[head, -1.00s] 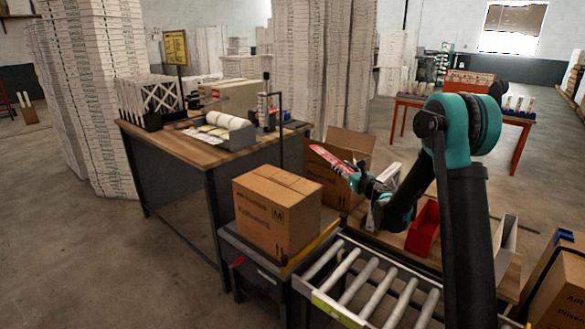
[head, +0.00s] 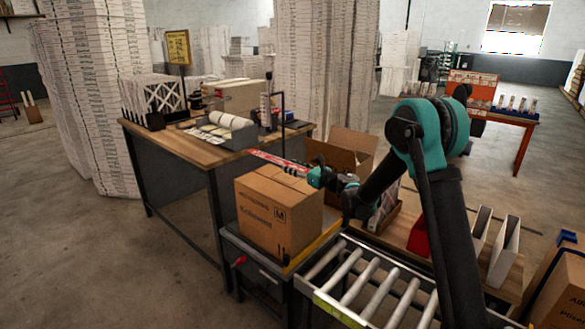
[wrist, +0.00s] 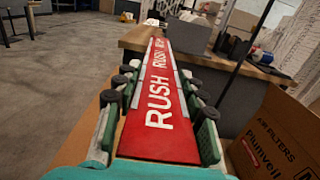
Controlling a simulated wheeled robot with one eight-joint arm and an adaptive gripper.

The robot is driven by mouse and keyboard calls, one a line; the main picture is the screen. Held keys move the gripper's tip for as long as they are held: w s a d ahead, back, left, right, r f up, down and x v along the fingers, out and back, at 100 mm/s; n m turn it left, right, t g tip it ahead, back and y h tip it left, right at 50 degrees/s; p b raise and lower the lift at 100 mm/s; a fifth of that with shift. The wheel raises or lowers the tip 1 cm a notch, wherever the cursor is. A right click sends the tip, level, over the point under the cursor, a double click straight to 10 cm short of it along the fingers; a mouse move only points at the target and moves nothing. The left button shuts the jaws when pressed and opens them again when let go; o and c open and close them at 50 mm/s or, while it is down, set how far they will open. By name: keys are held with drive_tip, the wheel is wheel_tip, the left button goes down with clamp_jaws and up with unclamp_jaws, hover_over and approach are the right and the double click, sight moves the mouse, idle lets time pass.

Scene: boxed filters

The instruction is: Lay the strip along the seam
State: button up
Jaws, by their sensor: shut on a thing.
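A red strip (head: 270,160) with white RUSH lettering (wrist: 157,95) is in my gripper (head: 312,174). In the wrist view it runs lengthwise between the fingers of my gripper (wrist: 158,110) and points away from me. In the head view the strip is nearly level, above the rear of the closed brown carton (head: 262,218). It looks raised off the carton, though the exact gap is hard to tell. The carton stands upright on the stand at the end of the roller conveyor. Its top seam is hard to make out at this size.
The wooden workbench (head: 185,146) with a grey roll holder (head: 228,138) stands behind the carton. A thin dark post (head: 282,125) rises close to the strip. An open carton (head: 350,150) is behind my gripper. Conveyor rollers (head: 350,290) lie in front, bare.

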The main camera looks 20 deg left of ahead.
sight(294, 186)
drive_tip(key=shift+s+d, duration=0.1)
drive_tip(key=shift+d, duration=0.15)
drive_tip(key=shift+f, duration=4.2)
drive_tip(key=o, duration=0.8)
drive_tip(key=shift+d, duration=0.1)
drive_tip(key=v, duration=0.8)
drive_tip(key=shift+s+d, duration=0.2)
drive_tip(key=shift+d, duration=0.15)
